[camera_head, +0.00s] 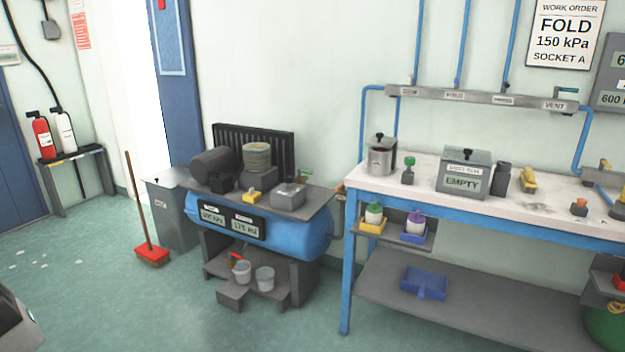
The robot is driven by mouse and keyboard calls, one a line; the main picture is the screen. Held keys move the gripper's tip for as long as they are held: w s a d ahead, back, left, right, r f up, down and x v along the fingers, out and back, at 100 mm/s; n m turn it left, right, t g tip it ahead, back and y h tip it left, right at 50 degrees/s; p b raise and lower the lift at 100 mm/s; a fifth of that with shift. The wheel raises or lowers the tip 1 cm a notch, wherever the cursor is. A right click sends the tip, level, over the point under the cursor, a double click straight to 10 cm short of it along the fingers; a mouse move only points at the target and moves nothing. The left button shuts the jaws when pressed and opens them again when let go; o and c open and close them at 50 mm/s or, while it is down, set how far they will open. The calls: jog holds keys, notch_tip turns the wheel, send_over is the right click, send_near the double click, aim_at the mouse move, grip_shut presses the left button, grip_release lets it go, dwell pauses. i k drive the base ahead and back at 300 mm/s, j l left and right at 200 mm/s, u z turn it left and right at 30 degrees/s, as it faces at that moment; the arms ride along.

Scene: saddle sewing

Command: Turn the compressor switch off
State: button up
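The compressor stands on the floor left of the workbench, with a blue tank (290,243), a dark motor (214,163) and a ribbed pump head (257,157) on its top plate. A small yellow block with a dark top (252,197) sits at the front of that plate, beside a grey box (288,195). I cannot tell which part is the switch or which way it is set. Two display panels (232,222) are on the tank front; their text is too small to read surely. My gripper cannot be made out in this view.
The workbench (449,206) at the right holds a pot (381,155), a box marked EMPTY (463,172) and small items. A grey bin (176,215) and red broom (152,255) stand left of the compressor. Buckets (265,279) sit below it. Floor at front left is mostly open.

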aim_at(288, 178)
jog(key=i+j+u, duration=0.1)
jog(key=i, duration=0.35)
jog(key=i+j+u, duration=0.1)
jog(key=i, duration=0.4)
